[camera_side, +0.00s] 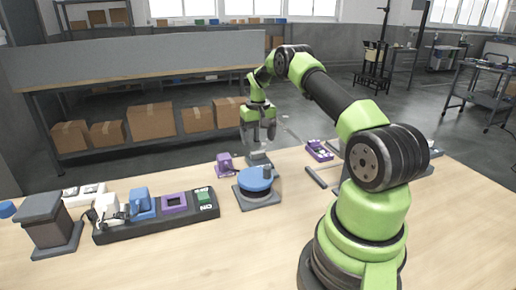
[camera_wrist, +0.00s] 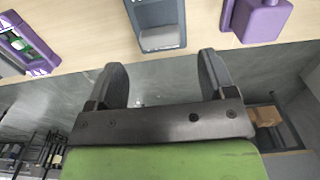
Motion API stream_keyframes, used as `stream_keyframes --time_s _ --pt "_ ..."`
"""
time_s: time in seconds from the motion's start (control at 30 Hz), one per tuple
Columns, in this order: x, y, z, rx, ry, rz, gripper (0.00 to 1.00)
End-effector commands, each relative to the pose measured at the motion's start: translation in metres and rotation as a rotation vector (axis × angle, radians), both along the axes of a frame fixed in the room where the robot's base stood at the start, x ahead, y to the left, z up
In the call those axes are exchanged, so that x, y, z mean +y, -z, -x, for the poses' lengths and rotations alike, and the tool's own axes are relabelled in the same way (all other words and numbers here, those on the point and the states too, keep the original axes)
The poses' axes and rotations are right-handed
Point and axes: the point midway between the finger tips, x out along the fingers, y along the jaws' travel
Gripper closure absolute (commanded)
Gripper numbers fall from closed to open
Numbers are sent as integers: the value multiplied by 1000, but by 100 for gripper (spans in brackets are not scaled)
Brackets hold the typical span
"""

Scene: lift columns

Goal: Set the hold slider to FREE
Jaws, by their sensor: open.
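I cannot make out a slider marked FREE; no such lettering is readable in either view. A long black panel (camera_side: 155,228) at the left carries a white part (camera_side: 107,207), a blue block (camera_side: 142,203), a purple frame (camera_side: 174,203) and a green piece (camera_side: 205,197) with white lettering beside it. My gripper (camera_side: 262,138) is open and empty, raised near the table's far edge. In the wrist view its two fingers (camera_wrist: 162,62) stand wide apart. A dark grey fixture with a pale face (camera_wrist: 160,38) lies just beyond them, apart from both.
A blue round top (camera_side: 255,178) on a grey base stands mid-table. A purple block (camera_side: 225,162) and a purple frame (camera_side: 319,150) sit near the far edge. A dark grey post (camera_side: 47,222) stands far left. The front table is mostly clear.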

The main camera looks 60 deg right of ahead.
Motion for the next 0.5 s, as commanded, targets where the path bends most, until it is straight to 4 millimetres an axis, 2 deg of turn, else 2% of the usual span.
stream_keyframes --time_s 0.03,0.2,0.33,0.5 --pt "-1 -11 -1 -4 -1 4 23" --pt "0 -36 0 -1 -1 3 23" --pt "0 -44 0 -1 0 1 23" --pt "0 -46 0 0 0 0 23"
